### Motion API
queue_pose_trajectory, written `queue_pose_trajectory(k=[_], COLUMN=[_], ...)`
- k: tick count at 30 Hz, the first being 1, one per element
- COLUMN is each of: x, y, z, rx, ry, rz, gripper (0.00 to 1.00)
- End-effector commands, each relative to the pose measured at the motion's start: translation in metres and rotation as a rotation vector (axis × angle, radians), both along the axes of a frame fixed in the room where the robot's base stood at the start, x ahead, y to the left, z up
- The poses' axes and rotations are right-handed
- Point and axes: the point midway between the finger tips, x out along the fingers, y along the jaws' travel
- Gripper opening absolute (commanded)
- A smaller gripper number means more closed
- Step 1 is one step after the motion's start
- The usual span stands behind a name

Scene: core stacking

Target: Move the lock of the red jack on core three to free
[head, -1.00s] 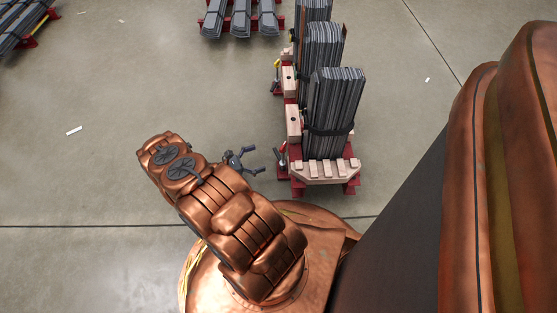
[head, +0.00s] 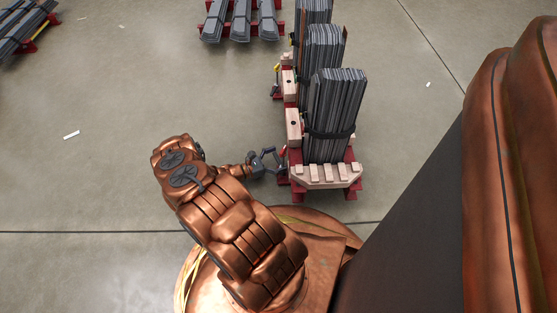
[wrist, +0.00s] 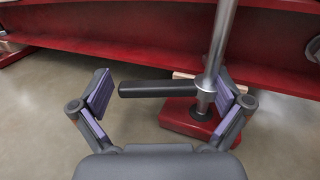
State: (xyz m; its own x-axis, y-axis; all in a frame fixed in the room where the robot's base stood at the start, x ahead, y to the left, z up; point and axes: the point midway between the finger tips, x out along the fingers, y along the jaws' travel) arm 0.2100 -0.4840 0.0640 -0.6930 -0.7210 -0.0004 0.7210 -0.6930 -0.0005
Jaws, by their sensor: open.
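In the head view, my gripper (head: 265,158) is open at the left side of the nearest core stack (head: 332,105). The red jack (head: 283,154) stands there beside it, partly hidden by the gripper. In the wrist view, the gripper (wrist: 165,98) has its fingers apart. Between them lies a black horizontal bar (wrist: 155,89), which looks like the jack's lock lever. It points left from a silver upright rod (wrist: 217,50) on a red foot (wrist: 190,120). The rod stands close to the right finger; contact cannot be told. I cannot read any lock marking or core number.
The nearest stack stands on a red frame with a pale wooden front block (head: 325,177). Further stacks (head: 322,50) stand behind it, with another jack (head: 276,82) on their left. A red beam (wrist: 150,45) crosses behind the bar.

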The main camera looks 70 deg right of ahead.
Motion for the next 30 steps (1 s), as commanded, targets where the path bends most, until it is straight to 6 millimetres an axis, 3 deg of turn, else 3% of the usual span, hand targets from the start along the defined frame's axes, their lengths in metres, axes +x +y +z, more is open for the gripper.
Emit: queue_pose_trajectory(k=[6,30], x=[-0.0003,-0.0007], y=[-0.0001,0.0001], z=[0.0002,0.0001], rx=[0.0,0.0], ry=[0.0,0.0], rz=[0.0,-0.002], gripper=[1.0,0.17])
